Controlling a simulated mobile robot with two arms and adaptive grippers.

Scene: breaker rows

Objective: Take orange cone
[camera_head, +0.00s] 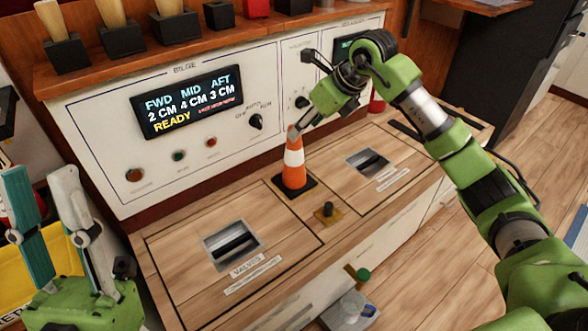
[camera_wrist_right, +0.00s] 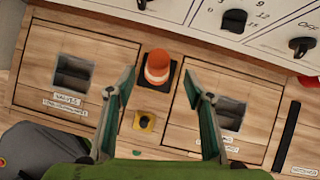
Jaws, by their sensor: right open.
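The orange cone (camera_head: 294,165) has a white band and a black square base. It stands upright on the wooden counter, between two recessed handles. My right gripper (camera_head: 297,130) is above the cone, its fingers pointing down near the tip. In the right wrist view the cone (camera_wrist_right: 158,66) shows from above, beyond and between the two spread fingers of the right gripper (camera_wrist_right: 164,90). The fingers are open and empty. My left gripper (camera_head: 42,205) is at the lower left, its two fingers pointing up with a gap between them, away from the cone.
A panel with a lit display (camera_head: 188,101) and knobs rises behind the counter. A small black knob on a yellow plate (camera_head: 327,212) sits in front of the cone. Recessed handles (camera_head: 233,243) flank it. A yellow bin (camera_head: 22,262) is behind my left gripper.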

